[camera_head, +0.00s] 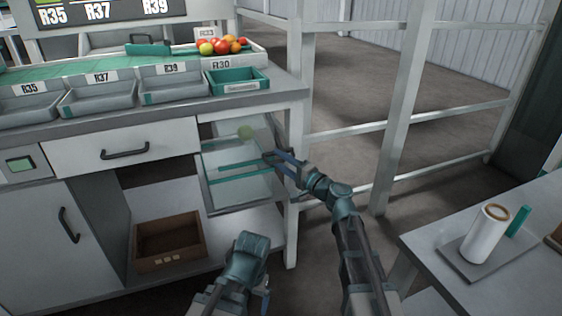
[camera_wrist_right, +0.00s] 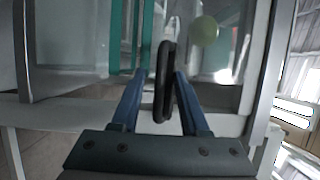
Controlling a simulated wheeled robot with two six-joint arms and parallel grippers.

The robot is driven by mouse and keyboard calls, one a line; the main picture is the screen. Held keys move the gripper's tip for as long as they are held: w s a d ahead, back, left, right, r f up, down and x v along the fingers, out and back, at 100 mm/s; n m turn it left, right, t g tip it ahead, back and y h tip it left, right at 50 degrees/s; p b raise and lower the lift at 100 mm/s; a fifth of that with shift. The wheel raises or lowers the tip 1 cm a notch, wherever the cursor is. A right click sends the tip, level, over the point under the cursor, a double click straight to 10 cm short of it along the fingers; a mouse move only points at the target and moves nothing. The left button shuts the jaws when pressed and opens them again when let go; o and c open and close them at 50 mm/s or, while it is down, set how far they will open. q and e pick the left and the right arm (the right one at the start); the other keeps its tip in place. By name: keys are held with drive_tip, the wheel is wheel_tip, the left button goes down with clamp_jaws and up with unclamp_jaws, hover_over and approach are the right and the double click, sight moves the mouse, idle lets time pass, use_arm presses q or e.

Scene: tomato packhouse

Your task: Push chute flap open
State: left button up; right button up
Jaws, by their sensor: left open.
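The chute flap (camera_head: 226,182) appears to be the clear panel with teal strips below the bench's right end; it also shows in the right wrist view (camera_wrist_right: 75,40). My right gripper (camera_head: 272,156) is at its right part. In the right wrist view, its two blue fingers (camera_wrist_right: 160,80) stand either side of a dark upright handle (camera_wrist_right: 165,85), with a gap on the left side. A green round thing (camera_head: 245,132), like a tomato, shows at the panel's top; whether it is behind the panel is unclear. My left gripper (camera_head: 264,282) is low in front of the bench, empty, its fingers mostly hidden.
Labelled grey bins (camera_head: 97,100) and a teal R30 bin (camera_head: 238,86) line the bench, with tomatoes (camera_head: 222,46) behind. A brown crate (camera_head: 170,240) sits on the lower shelf. A white post (camera_head: 400,110) and rails stand right. A side table (camera_head: 500,250) holds a white roll (camera_head: 484,234).

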use_arm(q)
drive_tip(key=shift+f+b, duration=0.4)
use_arm(e)
drive_tip(key=v, duration=1.3)
drive_tip(key=shift+s+d, duration=0.2)
drive_tip(key=shift+s, duration=0.15)
